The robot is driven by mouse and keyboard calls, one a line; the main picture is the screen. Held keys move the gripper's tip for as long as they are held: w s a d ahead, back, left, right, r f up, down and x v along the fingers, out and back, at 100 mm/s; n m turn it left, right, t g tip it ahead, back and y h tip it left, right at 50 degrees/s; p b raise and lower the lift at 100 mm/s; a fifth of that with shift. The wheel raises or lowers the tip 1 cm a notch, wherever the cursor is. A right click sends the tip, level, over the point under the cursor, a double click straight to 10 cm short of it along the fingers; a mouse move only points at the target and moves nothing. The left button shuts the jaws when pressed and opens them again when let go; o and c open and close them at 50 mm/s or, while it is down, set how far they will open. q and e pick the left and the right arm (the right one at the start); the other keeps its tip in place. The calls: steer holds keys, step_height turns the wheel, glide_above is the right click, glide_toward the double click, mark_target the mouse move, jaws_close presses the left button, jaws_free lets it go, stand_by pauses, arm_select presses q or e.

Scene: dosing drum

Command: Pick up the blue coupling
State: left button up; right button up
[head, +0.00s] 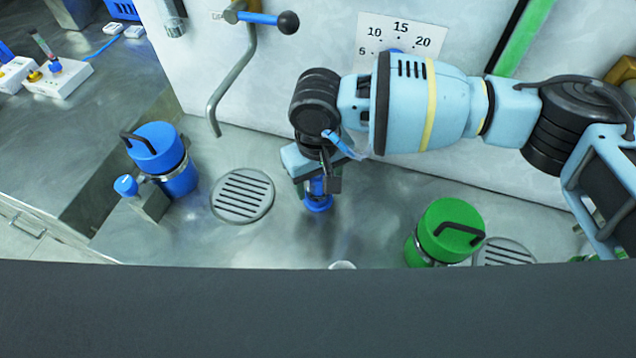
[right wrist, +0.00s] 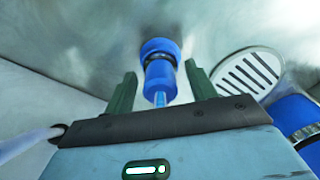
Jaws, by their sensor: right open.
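The blue coupling (head: 318,204) is on the steel worktop in the head view, partly hidden by my right gripper (head: 316,178) above it. In the right wrist view, the coupling (right wrist: 161,72) has a wide blue end, a dark band and a narrower blue body with a light blue tip. My right gripper (right wrist: 160,85) is open, with one green finger on each side of the coupling in that view. Gaps show between it and both fingers. I cannot tell how deep the fingers reach. My left gripper is not in view.
A blue canister (head: 176,176) and a round grate (head: 242,196) are to the left. A green canister (head: 446,230) and another grate (head: 503,252) are to the right. A bent pipe (head: 233,84) hangs behind. A dark edge (head: 318,310) crosses the front.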

steer(key=shift+c, duration=0.4)
steer(key=c, duration=0.9)
steer(key=shift+r, duration=0.1)
steer(key=shift+r, duration=0.45)
steer(key=r, duration=0.1)
steer(key=a+r, duration=0.1)
steer(key=shift+s+r, duration=0.2)
steer(key=shift+r, duration=0.15)
steer(key=s+a, duration=0.2)
steer(key=a, duration=0.2)
steer(key=s+a+r, duration=0.1)
steer(key=s+a, duration=0.1)
steer(key=a, duration=0.3)
steer(key=s+a, duration=0.2)
steer(key=a, duration=0.2)
steer(key=shift+s+a+r+b, duration=0.15)
steer(key=shift+s+a+b, duration=0.05)
steer(key=shift+s+b, duration=0.15)
